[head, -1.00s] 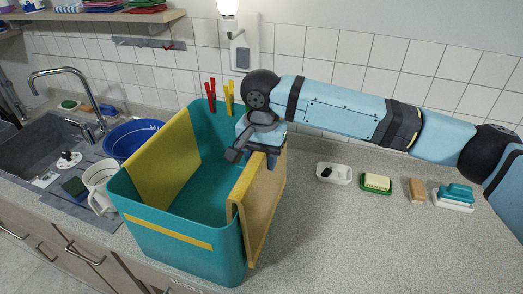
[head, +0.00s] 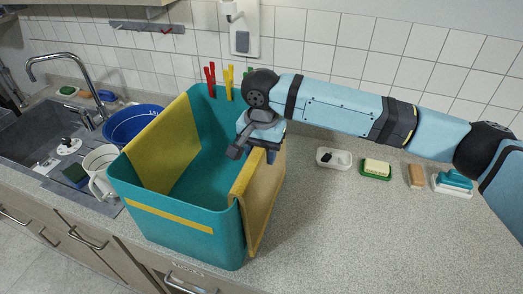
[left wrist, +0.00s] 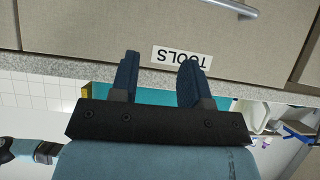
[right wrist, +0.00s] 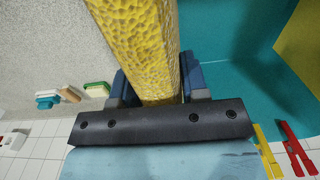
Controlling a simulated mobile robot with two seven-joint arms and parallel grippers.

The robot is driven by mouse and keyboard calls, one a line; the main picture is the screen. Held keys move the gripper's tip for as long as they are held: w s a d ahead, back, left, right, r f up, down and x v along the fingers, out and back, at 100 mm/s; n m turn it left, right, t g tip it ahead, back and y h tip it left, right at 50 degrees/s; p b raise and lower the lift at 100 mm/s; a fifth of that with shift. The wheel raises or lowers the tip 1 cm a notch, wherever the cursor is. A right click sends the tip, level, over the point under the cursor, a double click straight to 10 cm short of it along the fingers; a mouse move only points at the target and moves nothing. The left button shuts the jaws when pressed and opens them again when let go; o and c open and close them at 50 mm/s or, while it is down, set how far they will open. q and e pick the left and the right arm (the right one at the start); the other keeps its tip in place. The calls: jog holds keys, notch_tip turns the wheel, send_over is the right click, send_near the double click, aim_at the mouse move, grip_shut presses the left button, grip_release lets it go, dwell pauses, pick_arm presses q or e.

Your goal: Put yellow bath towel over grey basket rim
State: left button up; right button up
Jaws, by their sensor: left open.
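The basket (head: 175,232) is a tall teal bin, not grey, standing on the counter. A yellow towel (head: 262,205) lies over its right rim and hangs down outside. My left gripper (left wrist: 158,80) is open and empty before the cabinet front, outside the head view. The teal basket (left wrist: 155,97) shows behind its fingers.
A sink (head: 45,145), blue bowl (head: 133,125) and white mug (head: 101,170) are left of the basket. Red (head: 209,78) and yellow (head: 229,82) pegs stand behind it. Soap dishes (head: 376,169) and brushes (head: 453,182) line the back right. The front right counter is clear.

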jog(key=o, duration=0.5)
jog(key=shift+o, duration=0.2)
